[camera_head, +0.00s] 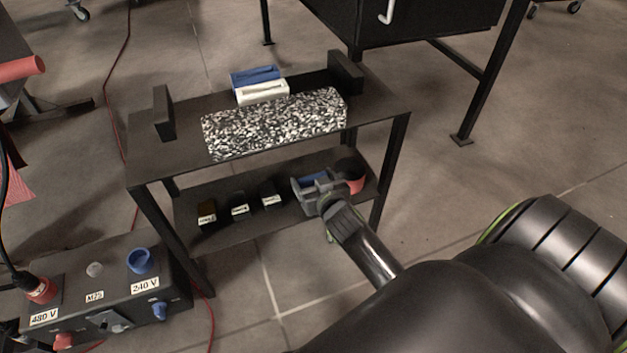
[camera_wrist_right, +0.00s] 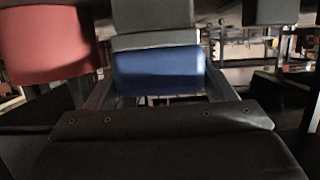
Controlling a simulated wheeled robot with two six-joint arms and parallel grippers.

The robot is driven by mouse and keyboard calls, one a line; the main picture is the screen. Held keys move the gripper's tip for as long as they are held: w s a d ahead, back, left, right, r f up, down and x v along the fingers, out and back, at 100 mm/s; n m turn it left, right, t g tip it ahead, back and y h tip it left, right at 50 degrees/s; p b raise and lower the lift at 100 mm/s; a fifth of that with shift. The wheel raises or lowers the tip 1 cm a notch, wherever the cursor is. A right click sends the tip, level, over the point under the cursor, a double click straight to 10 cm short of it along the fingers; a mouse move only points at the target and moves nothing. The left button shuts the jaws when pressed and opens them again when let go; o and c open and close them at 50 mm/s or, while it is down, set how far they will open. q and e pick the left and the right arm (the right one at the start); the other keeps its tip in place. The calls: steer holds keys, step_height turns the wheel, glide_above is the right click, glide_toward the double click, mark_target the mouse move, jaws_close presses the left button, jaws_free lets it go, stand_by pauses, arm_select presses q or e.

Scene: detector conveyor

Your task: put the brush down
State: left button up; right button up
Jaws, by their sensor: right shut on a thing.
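My right gripper (camera_head: 312,186) reaches into the lower shelf (camera_head: 262,226) of the dark two-tier stand, near its right end. It is shut on a blue piece, which I take to be the brush (camera_head: 314,179). In the right wrist view the brush (camera_wrist_right: 157,70) shows as a blue block with grey above it, between the fingers of the gripper (camera_wrist_right: 157,88). I cannot tell whether it touches the shelf. Most of it is hidden by the gripper. My left gripper is not in view.
A red piece (camera_head: 356,186) stands just right of the gripper; in the wrist view it (camera_wrist_right: 48,45) is close on the left. Several small dark labelled blocks (camera_head: 239,207) stand left. The upper shelf (camera_head: 165,147) overhangs, bearing a speckled block (camera_head: 275,124). A power box (camera_head: 105,285) stands front left.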

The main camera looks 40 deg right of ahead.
steer(key=shift+f, duration=0.15)
steer(key=o, duration=1.1)
